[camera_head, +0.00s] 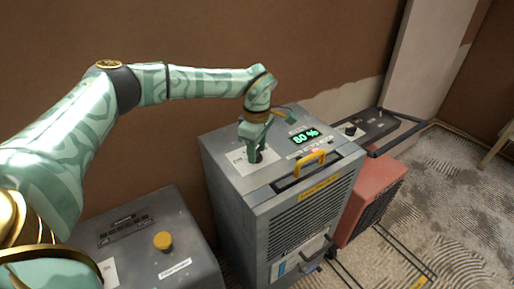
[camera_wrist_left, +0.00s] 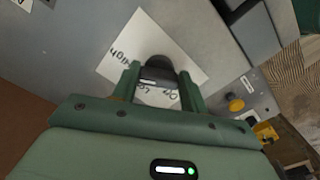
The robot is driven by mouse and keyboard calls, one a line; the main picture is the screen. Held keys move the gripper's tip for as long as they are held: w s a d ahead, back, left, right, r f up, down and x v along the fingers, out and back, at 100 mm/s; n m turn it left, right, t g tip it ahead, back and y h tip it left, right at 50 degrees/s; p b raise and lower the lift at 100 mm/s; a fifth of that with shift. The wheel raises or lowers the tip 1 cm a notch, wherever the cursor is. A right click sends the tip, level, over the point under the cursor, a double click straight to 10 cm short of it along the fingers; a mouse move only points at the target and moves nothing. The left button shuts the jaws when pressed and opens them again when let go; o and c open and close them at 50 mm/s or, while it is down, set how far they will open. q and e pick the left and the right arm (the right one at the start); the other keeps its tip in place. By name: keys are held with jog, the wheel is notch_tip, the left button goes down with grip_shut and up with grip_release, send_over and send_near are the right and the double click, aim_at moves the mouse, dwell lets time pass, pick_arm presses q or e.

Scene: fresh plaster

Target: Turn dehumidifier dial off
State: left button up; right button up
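The dehumidifier (camera_head: 325,212) is a grey metal cabinet with a lit green "80 %" display (camera_head: 305,136) on top. Its dark dial (camera_wrist_left: 158,66) sits on a white label (camera_wrist_left: 186,52) marked "High", with "Low" and "Off" partly hidden. My left gripper (camera_head: 255,150) reaches down onto the dial from above. In the wrist view, the left gripper's fingers (camera_wrist_left: 158,73) lie along both sides of the dial, seemingly touching it. A pale mark shows on the dial between them. My right gripper is in neither view.
A grey box with a yellow knob (camera_head: 163,241) stands at left, and a red unit (camera_head: 372,200) at right. A brown wall (camera_head: 330,50) is close behind.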

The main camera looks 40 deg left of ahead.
pick_arm(q)
jog(key=shift+r, duration=0.1)
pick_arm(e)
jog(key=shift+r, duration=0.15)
